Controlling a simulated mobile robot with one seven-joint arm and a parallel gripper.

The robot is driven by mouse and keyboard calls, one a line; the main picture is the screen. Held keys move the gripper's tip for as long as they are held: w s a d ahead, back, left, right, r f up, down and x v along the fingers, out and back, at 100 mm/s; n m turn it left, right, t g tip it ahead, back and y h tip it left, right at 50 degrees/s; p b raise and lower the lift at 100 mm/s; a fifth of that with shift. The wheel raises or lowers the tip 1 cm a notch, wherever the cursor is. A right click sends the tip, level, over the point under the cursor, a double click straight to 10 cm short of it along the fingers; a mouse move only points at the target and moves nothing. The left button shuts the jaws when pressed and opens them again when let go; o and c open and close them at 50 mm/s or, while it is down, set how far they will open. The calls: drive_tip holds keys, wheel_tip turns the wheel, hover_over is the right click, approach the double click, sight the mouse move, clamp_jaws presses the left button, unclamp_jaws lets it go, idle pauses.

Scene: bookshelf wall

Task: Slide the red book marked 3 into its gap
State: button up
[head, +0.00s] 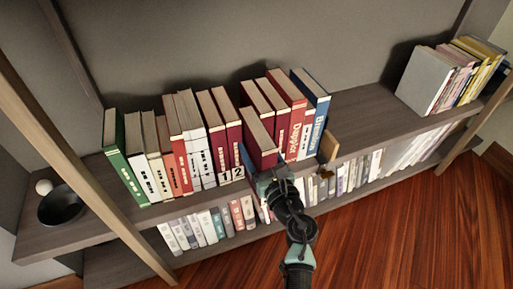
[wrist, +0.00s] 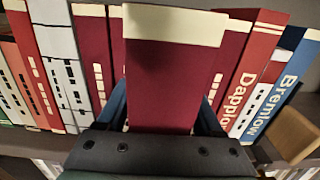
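The red book (head: 260,142) stands upright and sticks out in front of the row. In the wrist view its plain dark red spine with a cream top band (wrist: 170,85) fills the middle. No 3 shows; its lower part is hidden by my gripper. My gripper (head: 262,163) has one blue finger on each side of the book's lower part, shut on it; it also shows in the wrist view (wrist: 162,118). Dark red books marked 1 (head: 220,140) and 2 (head: 233,135) stand just left. The gap is hidden behind the held book.
Right of the held book stand more red books, "Dapplo" (wrist: 236,80) among them, then the blue "Bremlow" book (wrist: 283,85) and a wooden block (head: 328,147). A dark bowl (head: 62,207) sits at the far left. The shelf (head: 368,118) right of the block is bare.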

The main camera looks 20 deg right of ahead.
drive_tip(key=shift+o, duration=0.5)
drive_tip(key=s+p, duration=0.3)
drive_tip(key=s, duration=1)
drive_tip(key=shift+d, duration=0.15)
drive_tip(key=shift+f, duration=0.1)
